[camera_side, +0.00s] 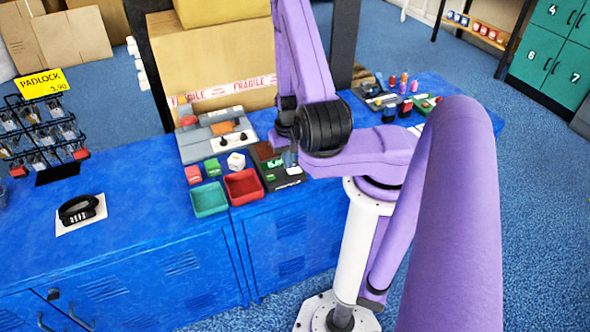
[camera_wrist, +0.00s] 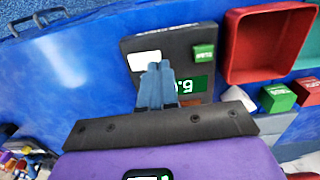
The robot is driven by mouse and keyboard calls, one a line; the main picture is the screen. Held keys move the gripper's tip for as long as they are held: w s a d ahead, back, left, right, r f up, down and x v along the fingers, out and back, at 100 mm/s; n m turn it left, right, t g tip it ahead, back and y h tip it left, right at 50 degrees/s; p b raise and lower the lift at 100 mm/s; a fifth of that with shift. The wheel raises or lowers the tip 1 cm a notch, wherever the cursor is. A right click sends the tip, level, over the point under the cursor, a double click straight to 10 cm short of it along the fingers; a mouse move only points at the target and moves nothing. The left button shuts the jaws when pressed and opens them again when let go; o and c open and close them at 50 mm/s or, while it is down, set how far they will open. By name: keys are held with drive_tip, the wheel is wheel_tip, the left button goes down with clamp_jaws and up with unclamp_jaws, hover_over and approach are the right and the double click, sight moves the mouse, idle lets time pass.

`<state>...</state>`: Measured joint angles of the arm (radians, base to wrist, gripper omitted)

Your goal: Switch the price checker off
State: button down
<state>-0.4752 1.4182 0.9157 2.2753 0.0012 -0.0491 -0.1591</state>
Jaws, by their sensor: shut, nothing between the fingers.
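The price checker is a dark box with a lit green display, on the blue counter in the side view (camera_side: 287,183), partly hidden by my arm. It fills the middle of the wrist view (camera_wrist: 180,41), where white digits show upside down on the display (camera_wrist: 193,84). A small green button or block (camera_wrist: 204,51) and a white label (camera_wrist: 143,60) are on its top face. My gripper (camera_wrist: 157,68) has its blue-grey fingers together and empty, over the checker between label and display. It also shows in the side view (camera_side: 290,158). I cannot tell whether the fingertips touch the checker.
A red tray (camera_side: 244,187) and a green tray (camera_side: 209,199) stand left of the checker, with small red and green boxes (camera_side: 213,167) and a white cube (camera_side: 236,161) behind. A grey machine (camera_side: 204,137) and a large carton (camera_side: 215,60) are further back.

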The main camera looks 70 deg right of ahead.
sight(288, 172)
drive_tip(key=shift+f, duration=1.1)
idle(0.6)
drive_tip(key=shift+r, duration=3.55)
drive_tip(key=shift+w, duration=0.1)
drive_tip(key=w+a+r+n, duration=0.6)
drive_tip(key=w+r, duration=0.1)
drive_tip(key=w, duration=0.2)
drive_tip(key=a+r+n, duration=0.5)
drive_tip(key=a, duration=0.2)
drive_tip(key=s+a+r+n, duration=0.3)
drive_tip(key=s+r+n, duration=0.1)
drive_tip(key=s, duration=0.6)
drive_tip(key=s+a+r+n, duration=0.4)
drive_tip(key=s+r+n, duration=0.1)
drive_tip(key=s, duration=0.5)
drive_tip(key=shift+r+n, duration=0.2)
drive_tip(key=shift+n, duration=0.6)
